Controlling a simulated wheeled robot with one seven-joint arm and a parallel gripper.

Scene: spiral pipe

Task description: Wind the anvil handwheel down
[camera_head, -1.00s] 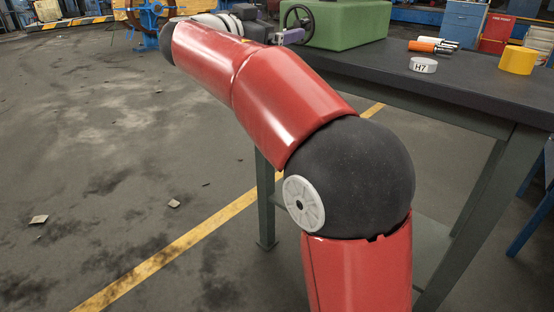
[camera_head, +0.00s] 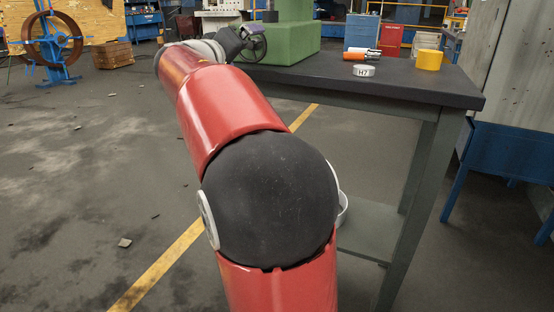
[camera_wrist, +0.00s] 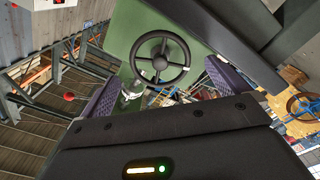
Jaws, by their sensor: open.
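The anvil handwheel is a dark ring with spokes and a hub. It shows in the wrist view (camera_wrist: 161,36) against a green block, and in the head view (camera_head: 255,48) at the left end of the bench. The green body (camera_head: 280,45) stands behind it. My gripper (camera_wrist: 168,84) is open, with purple fingers at left and right in the wrist view. The wheel shows beyond and between the fingers, and nothing is between them. I cannot tell whether any finger touches the rim.
A blue stand with a large ring (camera_head: 58,60) is far left.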

